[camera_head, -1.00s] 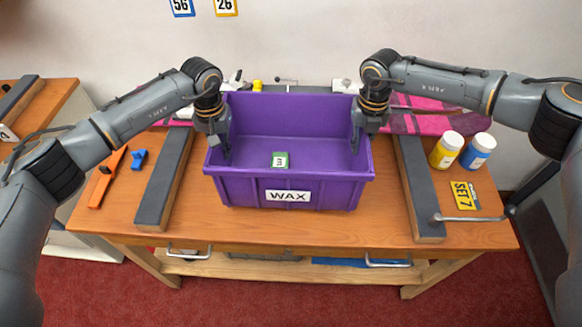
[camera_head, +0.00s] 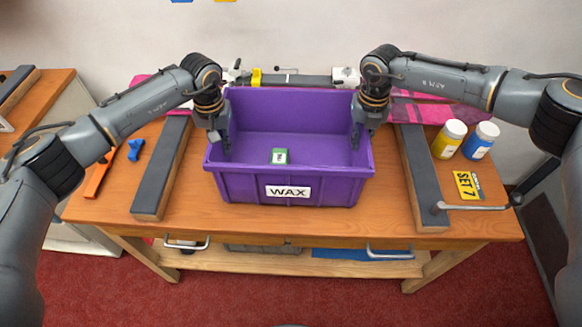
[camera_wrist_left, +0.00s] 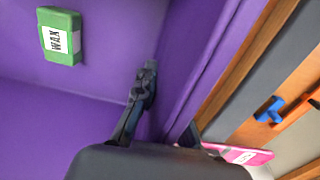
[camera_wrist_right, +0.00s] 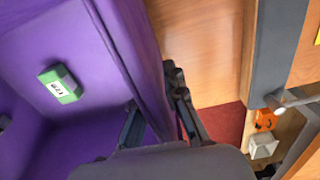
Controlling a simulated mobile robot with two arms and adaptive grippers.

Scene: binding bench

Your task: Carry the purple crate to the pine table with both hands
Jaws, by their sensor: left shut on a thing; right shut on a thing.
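The purple crate (camera_head: 230,188) has a WAX label on its front and sits upright over the middle of the wooden bench (camera_head: 300,222). I cannot tell whether its base touches the top. A small green block (camera_head: 280,156) lies inside. My left gripper (camera_head: 222,142) is shut on the crate's left wall; one finger shows inside the wall in the left wrist view (camera_wrist_left: 145,95). My right gripper (camera_head: 357,135) is shut on the right wall, its fingers astride it in the right wrist view (camera_wrist_right: 155,110). Another wooden table (camera_head: 50,95) stands at the left; which one is the pine table is unclear.
Dark-topped bars flank the crate, left (camera_head: 163,168) and right (camera_head: 420,180). Yellow (camera_head: 448,139) and blue-labelled (camera_head: 480,140) bottles and a SET 7 card (camera_head: 468,185) are at the right. An orange tool (camera_head: 102,174) and blue clip (camera_head: 135,149) are at the left. A handle juts out at right.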

